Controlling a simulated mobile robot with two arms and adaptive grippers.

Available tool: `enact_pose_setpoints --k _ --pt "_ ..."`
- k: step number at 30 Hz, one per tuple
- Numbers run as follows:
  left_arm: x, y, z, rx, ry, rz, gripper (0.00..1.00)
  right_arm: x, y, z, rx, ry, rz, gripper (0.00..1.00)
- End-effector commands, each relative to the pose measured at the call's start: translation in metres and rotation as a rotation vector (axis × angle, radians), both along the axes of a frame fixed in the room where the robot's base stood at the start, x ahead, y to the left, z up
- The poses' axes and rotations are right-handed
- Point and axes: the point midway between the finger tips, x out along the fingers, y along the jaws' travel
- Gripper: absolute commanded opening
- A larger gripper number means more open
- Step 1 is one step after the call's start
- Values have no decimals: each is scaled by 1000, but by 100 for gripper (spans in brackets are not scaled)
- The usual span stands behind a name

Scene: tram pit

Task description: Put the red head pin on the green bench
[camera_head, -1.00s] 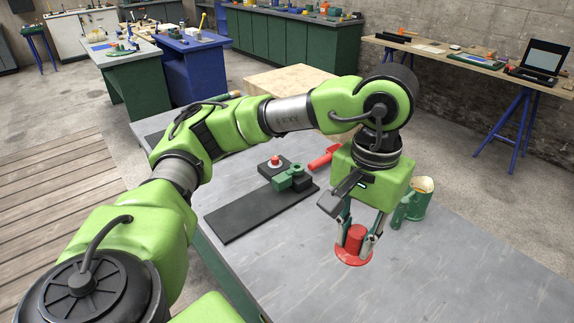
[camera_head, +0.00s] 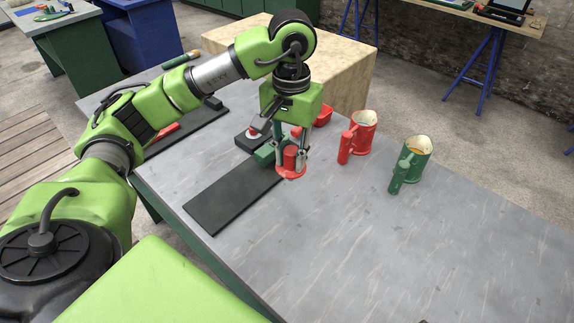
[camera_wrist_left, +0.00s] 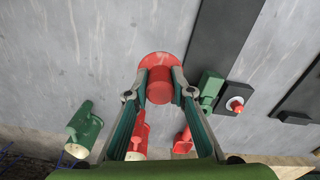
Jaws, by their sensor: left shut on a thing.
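My left gripper (camera_head: 291,157) is shut on the red head pin (camera_head: 290,172), a red cylinder with a wide round flange at its lower end. It hangs over the near grey-topped bench (camera_head: 350,240), close to a green clamp-like part (camera_head: 266,153). I cannot tell the gap below the flange. In the left wrist view the pin (camera_wrist_left: 159,86) sits between both fingers, flange outward. The near bench has a green side. Another green bench (camera_head: 75,72) with a grey top stands far left. I cannot tell which the task means. My right gripper is not in view.
A black strip (camera_head: 232,198) lies left of the gripper, with a red-knobbed black block (camera_head: 252,138) beyond. A red mug (camera_head: 364,130) and a green mug (camera_head: 417,157) stand to the right. A wooden box (camera_head: 340,70) is behind. The bench's front right is clear.

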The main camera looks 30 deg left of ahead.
Motion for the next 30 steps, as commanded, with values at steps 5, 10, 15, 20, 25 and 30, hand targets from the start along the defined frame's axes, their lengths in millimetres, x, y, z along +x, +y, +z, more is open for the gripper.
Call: enact_pose_setpoints --k 5,10,15,20,25,30 --pt "14 16 -26 1 2 0 0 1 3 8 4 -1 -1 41" --pt "21 21 -36 -1 0 0 0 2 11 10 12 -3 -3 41" --pt "24 26 -56 0 5 -1 0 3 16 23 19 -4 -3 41" --pt "25 26 -72 0 0 -2 0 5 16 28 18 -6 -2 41" --pt "25 26 -75 0 -1 -2 0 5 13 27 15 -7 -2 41" --pt "25 26 -77 0 -2 -2 0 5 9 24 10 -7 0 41"
